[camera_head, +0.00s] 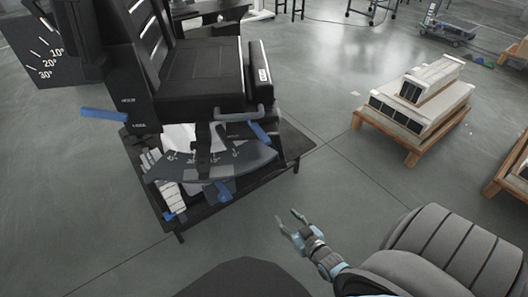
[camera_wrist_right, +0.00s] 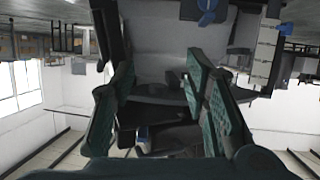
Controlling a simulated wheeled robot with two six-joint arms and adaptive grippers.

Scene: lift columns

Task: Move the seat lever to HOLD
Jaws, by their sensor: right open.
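The black seat (camera_head: 200,75) stands on a low dark platform. A blue lever (camera_head: 103,115) sticks out to the left from its side panel (camera_head: 135,108), between two small white labels too small to read surely. Another blue handle (camera_head: 259,131) is under the seat's front right, and a blue pointer (camera_head: 220,191) is at the curved scale below. My right gripper (camera_head: 288,223) is open and empty, right of the platform and well away from the blue lever. Its open fingers also show in the right wrist view (camera_wrist_right: 160,80), with nothing between them. My left gripper is not in view.
The dark platform (camera_head: 283,160) has its corner left of my right gripper. A dark board with angle marks (camera_head: 45,55) stands at far left. Wooden pallets with pale boxes (camera_head: 420,98) stand at the right. The floor between is clear.

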